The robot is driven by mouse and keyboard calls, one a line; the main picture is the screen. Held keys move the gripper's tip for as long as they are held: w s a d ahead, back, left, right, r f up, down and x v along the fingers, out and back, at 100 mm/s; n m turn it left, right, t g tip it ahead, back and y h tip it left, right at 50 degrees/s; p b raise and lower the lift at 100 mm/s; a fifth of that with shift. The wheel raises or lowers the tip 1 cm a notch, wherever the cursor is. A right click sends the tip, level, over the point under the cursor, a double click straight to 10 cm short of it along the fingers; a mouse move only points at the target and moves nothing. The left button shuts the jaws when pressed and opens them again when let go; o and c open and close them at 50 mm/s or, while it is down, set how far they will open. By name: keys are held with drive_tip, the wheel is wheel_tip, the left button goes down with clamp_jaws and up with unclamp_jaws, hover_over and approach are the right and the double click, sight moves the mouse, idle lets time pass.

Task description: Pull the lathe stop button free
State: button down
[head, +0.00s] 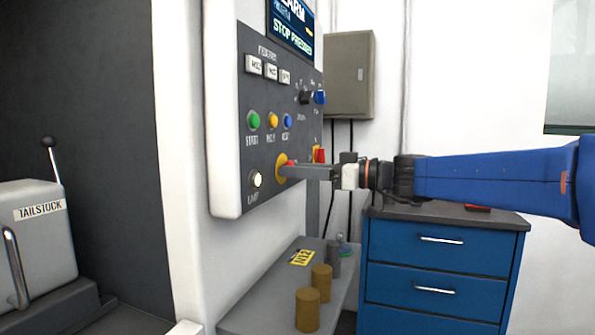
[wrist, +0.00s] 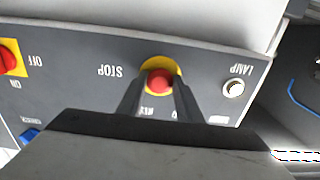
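The red stop button (wrist: 159,81) sits on a yellow round backing (wrist: 160,63) on the lathe's grey control panel, beside the label STOP in the wrist view. In the head view its yellow backing (head: 281,167) shows low on the panel, with the button mostly hidden by my gripper. My gripper (head: 297,170) reaches in from the right. In the wrist view its two fingers (wrist: 160,88) stand one on each side of the button, and the button fills the space between the tips. I cannot tell whether they press on it. The screen (head: 291,25) reads STOP PRESSED.
The lit lamp button (head: 256,180) is left of the stop button in the head view. A red switch on yellow (head: 319,155) is close to its right. Below are a grey shelf (head: 270,308) with brown cylinders (head: 308,309) and a blue drawer cabinet (head: 435,262).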

drive_tip(key=shift+s+d, duration=0.15)
drive_tip(key=shift+d, duration=0.35)
drive_tip(key=c, duration=1.3)
unclamp_jaws()
drive_tip(key=shift+o, duration=0.2)
drive_tip(key=shift+d, duration=0.1)
drive_tip(key=v, duration=1.7)
drive_tip(key=shift+d, duration=0.15)
drive_tip(key=shift+s, duration=0.1)
